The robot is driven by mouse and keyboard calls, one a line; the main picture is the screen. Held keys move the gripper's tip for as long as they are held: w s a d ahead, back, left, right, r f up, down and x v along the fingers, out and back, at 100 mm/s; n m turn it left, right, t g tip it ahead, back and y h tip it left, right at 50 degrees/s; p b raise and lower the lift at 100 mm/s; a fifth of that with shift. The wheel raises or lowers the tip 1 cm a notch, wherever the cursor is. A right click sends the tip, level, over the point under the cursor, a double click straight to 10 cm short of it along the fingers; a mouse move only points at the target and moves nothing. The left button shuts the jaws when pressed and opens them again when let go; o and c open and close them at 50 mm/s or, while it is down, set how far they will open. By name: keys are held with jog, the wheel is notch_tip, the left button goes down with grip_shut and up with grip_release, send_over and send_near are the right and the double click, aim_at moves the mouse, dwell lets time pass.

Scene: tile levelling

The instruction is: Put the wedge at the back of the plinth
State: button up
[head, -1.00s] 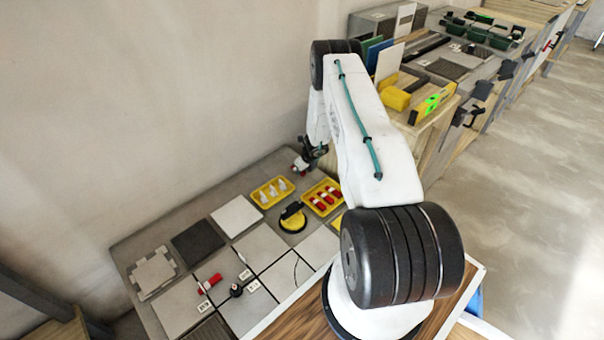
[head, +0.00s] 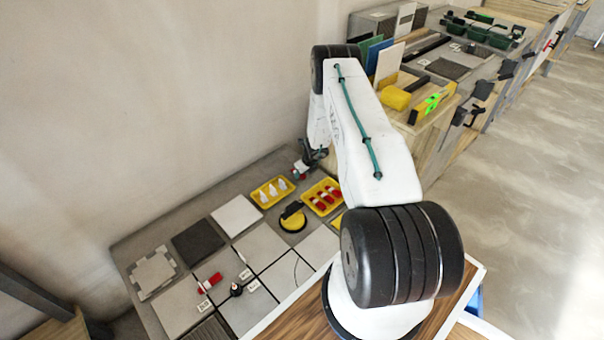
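Several red wedges (head: 326,197) with white parts lie in a yellow tray at the right of the grey work surface (head: 150,235). Another red piece (head: 209,283), perhaps a wedge, lies on a light tile near the front left. My gripper (head: 301,168) is small and dark, beyond the trays near the back wall and partly behind my arm. A little red and white shows at its tip; I cannot tell whether it holds something or whether its fingers are open. I cannot surely tell which part is the plinth.
A second yellow tray (head: 271,192) holds white clips. A yellow and black suction cup (head: 293,217) stands on the surface. A black knob (head: 236,290) stands among the front tiles. A bench with a green-lit level (head: 432,103) is at the right.

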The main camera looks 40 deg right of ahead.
jog(key=v, duration=1.1)
jog(key=w+a+r+n+t+y, duration=0.1)
jog(key=w+a+r+n, duration=0.25)
jog(key=r, duration=0.55)
jog(key=w+a+r+n+y, duration=0.1)
jog(key=w+a+r+n, duration=0.15)
jog(key=a+r, duration=0.4)
jog(key=s+a+r+n+y, duration=0.1)
jog(key=s+a+r+n, duration=0.1)
jog(key=a+r+n, duration=0.6)
jog(key=s+a+r+n+y, duration=0.1)
jog(key=s+a+r+n, duration=0.15)
jog(key=a+r, duration=0.7)
jog(key=s+a+r+n+g, duration=0.1)
jog(key=s+a+r+n, duration=0.35)
jog(key=s+r, duration=0.25)
jog(key=s+a+r+n+g, duration=0.1)
jog(key=s+a+r+n, duration=0.2)
jog(key=s+r+n, duration=0.3)
jog(key=s+r+n+g+h, duration=0.1)
jog(key=s+n, duration=0.3)
jog(key=s, duration=0.7)
jog(key=s+a+r+n+g+h, duration=0.1)
jog(key=s+r+n+h, duration=0.2)
jog(key=s, duration=0.9)
jog(key=shift+s+a+r+n, duration=0.15)
jog(key=shift+s+r+n, duration=0.1)
jog(key=shift+n, duration=0.75)
